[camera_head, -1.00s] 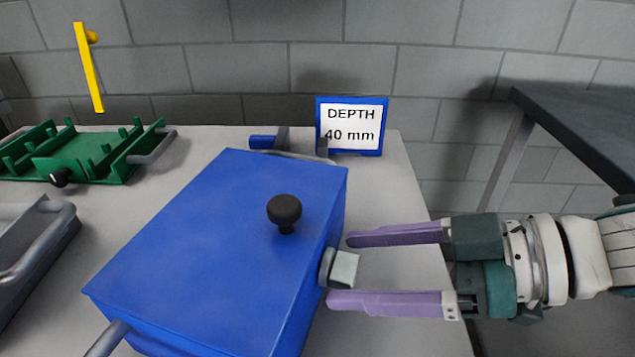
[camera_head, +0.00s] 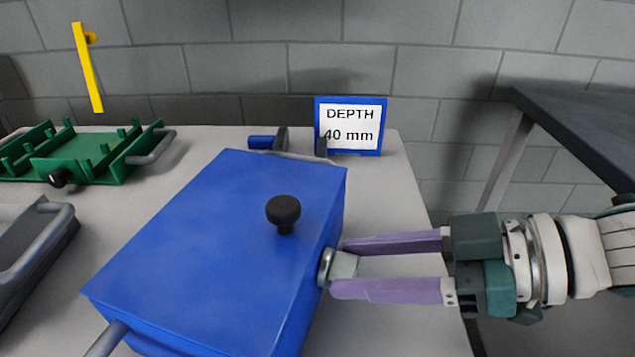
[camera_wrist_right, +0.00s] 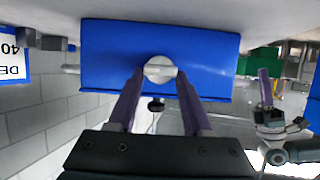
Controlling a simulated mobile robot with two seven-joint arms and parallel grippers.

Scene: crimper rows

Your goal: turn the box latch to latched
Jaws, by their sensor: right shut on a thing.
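The blue box (camera_head: 215,250) stands on the table with its lid down and a black knob (camera_head: 284,210) on top. Its latch (camera_head: 345,265) is a light grey grip on a round base on the box's right side. My right gripper (camera_head: 338,267) is shut on the latch, one purple finger on each side. In the right wrist view the latch (camera_wrist_right: 160,69) shows as a pale disc with a bar between the fingertips (camera_wrist_right: 158,76). My left gripper (camera_wrist_right: 265,90) shows small at the right of that view, its jaw opening unclear.
A sign reading DEPTH 40 mm (camera_head: 350,126) stands behind the box. A green fixture (camera_head: 90,153) and a grey tray (camera_head: 30,245) are to the left. A yellow bar (camera_head: 88,68) is on the wall. A dark table (camera_head: 585,130) is at right.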

